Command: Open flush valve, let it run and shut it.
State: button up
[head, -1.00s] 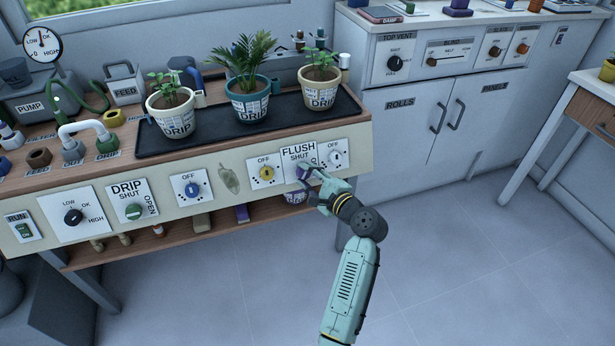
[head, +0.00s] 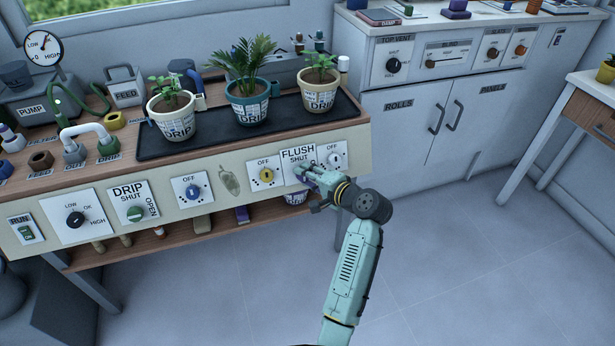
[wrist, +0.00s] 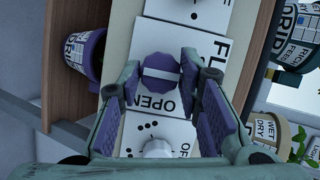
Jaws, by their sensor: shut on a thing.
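The flush valve is a purple knob (wrist: 161,68) with a pale bar, on a white plate (wrist: 205,58) lettered FLUSH and OPEN. My gripper (wrist: 162,82) has its purple-padded fingers on either side of the knob and is shut on it. The bar runs across the wrist picture, roughly upright on the plate, not towards OPEN. In the head view the FLUSH SHUT plate (head: 297,153) is on the right part of the bench front, and my gripper (head: 309,174) covers its knob.
A white OFF dial (head: 334,160) is close on the right, a yellow one (head: 266,176) on the left. The green drip valve (head: 135,214) is farther left. Potted plants stand on a black tray (head: 215,130) above. A purple-rimmed pot (wrist: 88,55) sits below the panel.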

jog(key=shift+r, duration=0.1)
dwell(0.3)
jog(key=o, duration=1.1)
jog(key=shift+o, duration=0.2)
jog(key=v, duration=1.2)
